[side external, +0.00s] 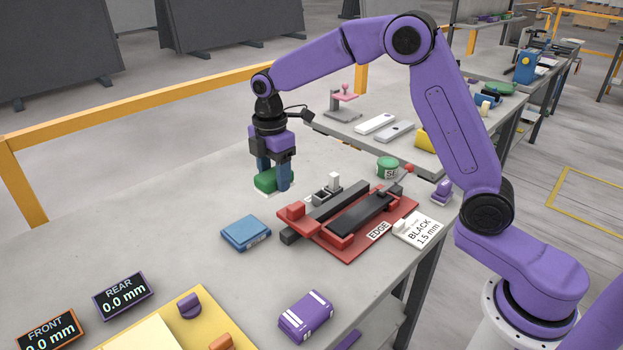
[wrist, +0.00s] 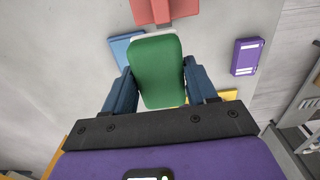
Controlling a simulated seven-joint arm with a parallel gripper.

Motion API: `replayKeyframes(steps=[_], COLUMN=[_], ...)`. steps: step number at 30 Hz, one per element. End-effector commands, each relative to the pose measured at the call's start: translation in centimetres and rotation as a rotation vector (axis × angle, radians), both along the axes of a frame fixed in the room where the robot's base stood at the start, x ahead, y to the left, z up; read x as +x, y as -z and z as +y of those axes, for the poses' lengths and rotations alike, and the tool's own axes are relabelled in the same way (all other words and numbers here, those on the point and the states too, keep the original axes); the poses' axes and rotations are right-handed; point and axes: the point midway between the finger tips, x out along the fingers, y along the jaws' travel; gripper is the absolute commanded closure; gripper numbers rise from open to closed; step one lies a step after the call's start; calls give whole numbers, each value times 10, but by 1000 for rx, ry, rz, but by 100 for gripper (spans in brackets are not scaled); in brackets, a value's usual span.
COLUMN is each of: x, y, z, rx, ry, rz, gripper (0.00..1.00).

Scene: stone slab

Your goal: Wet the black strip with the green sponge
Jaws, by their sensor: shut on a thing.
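My gripper (side external: 274,178) is shut on a green sponge (side external: 266,180), with a blue finger on either side of it. In the wrist view the sponge (wrist: 158,70) sits between the two fingers, and a pale edge shows along its far end. The sponge is at or just above the slab, behind the red fixture; I cannot tell whether it touches. The black strip (side external: 358,215) lies in the red fixture (side external: 345,250) marked EDGE, to the right of my gripper and apart from the sponge.
A blue block (side external: 246,233) lies left of the fixture. A green tin (side external: 387,168) stands behind it. A white card reading BLACK 1.5 mm (side external: 420,230) lies to its right. A purple block (side external: 306,316) and a yellow tray (side external: 200,300) are in front. The slab's left part is clear.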

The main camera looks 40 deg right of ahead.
Motion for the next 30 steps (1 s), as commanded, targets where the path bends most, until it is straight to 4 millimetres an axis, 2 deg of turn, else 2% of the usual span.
replayKeyframes(steps=[1,6,12,18,27,30], x=[12,44,67,80,79,80], y=[3,9,15,20,66,73], z=[7,25,37,45,44,44], rx=[0,-1,0,0,-1,0], ry=[-1,0,0,0,1,1], rz=[1,1,0,0,2,-1], gripper=[67,67,67,67,67,67])
